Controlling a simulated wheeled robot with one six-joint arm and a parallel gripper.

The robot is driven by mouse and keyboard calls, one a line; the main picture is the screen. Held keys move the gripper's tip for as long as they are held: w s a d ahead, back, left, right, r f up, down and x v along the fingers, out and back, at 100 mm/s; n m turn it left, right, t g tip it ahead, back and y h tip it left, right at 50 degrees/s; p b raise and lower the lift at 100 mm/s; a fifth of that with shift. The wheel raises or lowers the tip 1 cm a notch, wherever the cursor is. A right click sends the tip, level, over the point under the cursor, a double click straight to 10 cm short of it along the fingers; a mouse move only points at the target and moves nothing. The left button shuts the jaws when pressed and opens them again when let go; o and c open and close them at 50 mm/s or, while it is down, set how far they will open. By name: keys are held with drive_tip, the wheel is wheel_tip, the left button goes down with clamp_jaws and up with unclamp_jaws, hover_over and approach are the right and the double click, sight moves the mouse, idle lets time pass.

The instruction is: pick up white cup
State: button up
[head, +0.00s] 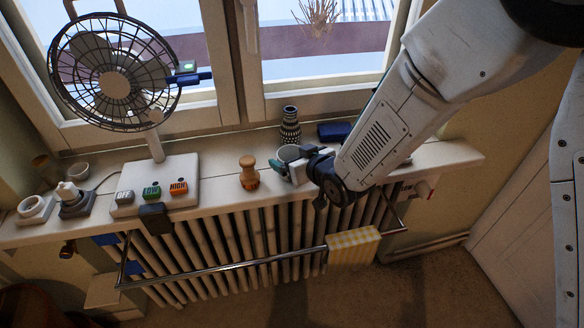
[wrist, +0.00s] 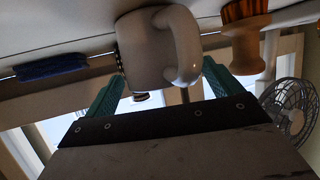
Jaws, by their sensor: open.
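The white cup (head: 288,153) stands on the window sill, partly hidden by my gripper (head: 287,168) in the head view. In the wrist view, which is upside down, the cup (wrist: 143,52) is large and near, with its handle to the right. My gripper's teal fingers (wrist: 165,78) are open, one toward each side of the cup. The handle lies near the right finger. I cannot tell whether either finger touches the cup.
A wooden brush-like object (head: 249,173) stands left of the cup. A dark patterned vase (head: 290,126) stands behind it, and a dark blue item (head: 335,131) lies at the back right. A fan (head: 115,85) stands at left. A rail with a yellow cloth (head: 353,246) runs below the sill.

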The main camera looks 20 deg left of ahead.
drive_tip(key=shift+w+a+f, duration=0.1)
drive_tip(key=shift+w+a, duration=0.1)
drive_tip(key=c, duration=1.2)
